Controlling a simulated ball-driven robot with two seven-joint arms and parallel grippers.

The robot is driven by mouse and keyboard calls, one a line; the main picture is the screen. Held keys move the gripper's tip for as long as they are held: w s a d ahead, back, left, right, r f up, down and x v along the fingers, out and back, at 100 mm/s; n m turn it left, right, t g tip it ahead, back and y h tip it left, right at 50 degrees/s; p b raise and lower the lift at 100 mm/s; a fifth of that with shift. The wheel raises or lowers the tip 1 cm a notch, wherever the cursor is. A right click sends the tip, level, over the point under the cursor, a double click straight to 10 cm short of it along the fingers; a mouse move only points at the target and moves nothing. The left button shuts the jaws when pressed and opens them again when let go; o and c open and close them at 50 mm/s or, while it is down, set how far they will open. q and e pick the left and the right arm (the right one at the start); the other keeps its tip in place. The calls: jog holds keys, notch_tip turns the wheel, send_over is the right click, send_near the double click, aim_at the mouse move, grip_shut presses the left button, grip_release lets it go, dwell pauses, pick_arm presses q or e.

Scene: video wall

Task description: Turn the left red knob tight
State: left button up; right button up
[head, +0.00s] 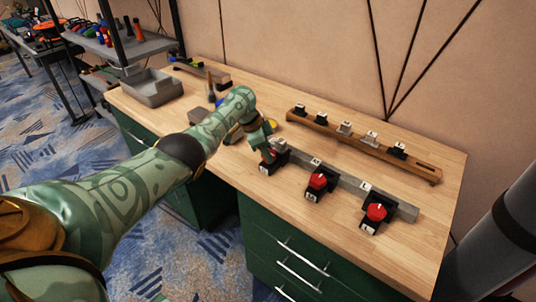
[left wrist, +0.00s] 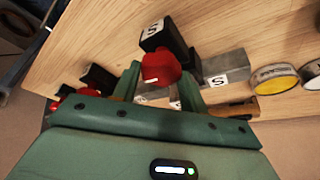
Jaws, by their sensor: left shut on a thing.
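Three red knobs sit on black blocks along a grey metal bar (head: 344,179) on the wooden bench. My left gripper (head: 268,150) is at the leftmost block and mostly covers its knob in the head view. In the left wrist view the left red knob (left wrist: 160,67) sits between the fingers of my left gripper (left wrist: 160,76), which is shut on it. Its black block carries a white label with an S (left wrist: 155,29). The middle red knob (head: 318,181) and the right red knob (head: 376,212) stand free. My right gripper is not in view.
A wooden rack (head: 362,143) with several black and white pieces lies behind the bar. A grey bin (head: 152,88) stands at the far left of the bench. Tape rolls (left wrist: 276,79) show in the left wrist view. The bench front right is clear.

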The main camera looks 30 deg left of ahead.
pick_arm(q)
jog(key=shift+m+b, duration=0.65)
jog(key=shift+m, duration=0.25)
jog(key=shift+g, duration=0.3)
jog(key=o, duration=1)
jog(key=shift+w, duration=0.1)
jog(key=p+v, duration=0.8)
jog(key=v, duration=0.8)
jog(key=shift+a+p, duration=0.25)
jog(key=shift+p, duration=0.1)
